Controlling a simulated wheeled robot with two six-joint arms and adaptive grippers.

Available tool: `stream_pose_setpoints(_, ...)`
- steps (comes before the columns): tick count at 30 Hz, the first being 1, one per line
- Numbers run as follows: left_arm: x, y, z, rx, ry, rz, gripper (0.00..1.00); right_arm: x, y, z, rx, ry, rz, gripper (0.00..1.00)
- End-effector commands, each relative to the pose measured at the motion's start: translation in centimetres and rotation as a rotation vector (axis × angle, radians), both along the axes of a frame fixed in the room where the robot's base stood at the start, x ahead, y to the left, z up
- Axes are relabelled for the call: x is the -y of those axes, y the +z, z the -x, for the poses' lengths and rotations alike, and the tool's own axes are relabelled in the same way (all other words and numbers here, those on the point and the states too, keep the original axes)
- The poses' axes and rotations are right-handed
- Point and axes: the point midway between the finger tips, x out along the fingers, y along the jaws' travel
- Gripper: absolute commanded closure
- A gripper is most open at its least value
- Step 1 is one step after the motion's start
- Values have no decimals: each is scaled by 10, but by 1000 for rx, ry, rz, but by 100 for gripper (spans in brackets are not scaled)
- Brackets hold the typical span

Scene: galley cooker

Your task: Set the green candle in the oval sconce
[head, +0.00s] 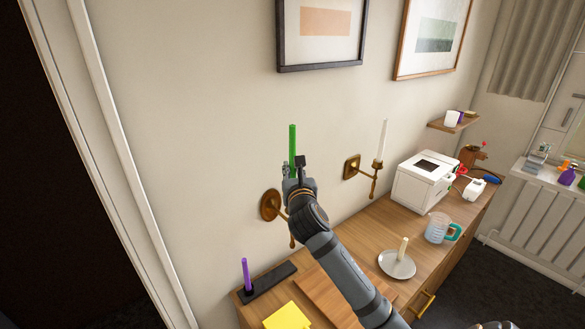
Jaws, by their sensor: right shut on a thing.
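The green candle (292,143) stands nearly upright, with its lower part hidden by my right gripper (293,172). The gripper is shut on the candle. The oval sconce (269,205) is a brass wall fitting with an oval backplate, just below and left of the gripper. Its arm runs right behind my wrist, and its lower tip shows under it. The sconce's cup is hidden, so I cannot tell whether the candle's foot touches it.
A second brass sconce (351,167) with a square plate holds a white candle (383,141). On the wooden counter are a purple candle (246,274) in a dark holder, a saucer (397,268) with a short candle, a measuring jug (437,229) and a white machine (423,184). Framed pictures hang above.

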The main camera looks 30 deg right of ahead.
Motion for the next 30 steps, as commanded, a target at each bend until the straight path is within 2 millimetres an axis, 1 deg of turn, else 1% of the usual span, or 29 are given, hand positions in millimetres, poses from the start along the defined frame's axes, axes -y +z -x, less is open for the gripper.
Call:
stream_pose_setpoints(2, -1, -2, 4, -6, 1, -1, 31, 0, -3, 0, 0, 0, 0, 100)
stream_pose_setpoints(5, -1, -4, 2, -4, 0, -1, 31, 0, -6, 0, 0, 0, 0, 100)
stream_pose_setpoints(14, -3, -6, -15, 23, -2, -4, 31, 0, -15, 0, 0, 0, 1, 100)
stream_pose_setpoints(30, -3, -15, -9, 14, -2, -4, 31, 0, -32, 0, 0, 0, 0, 100)
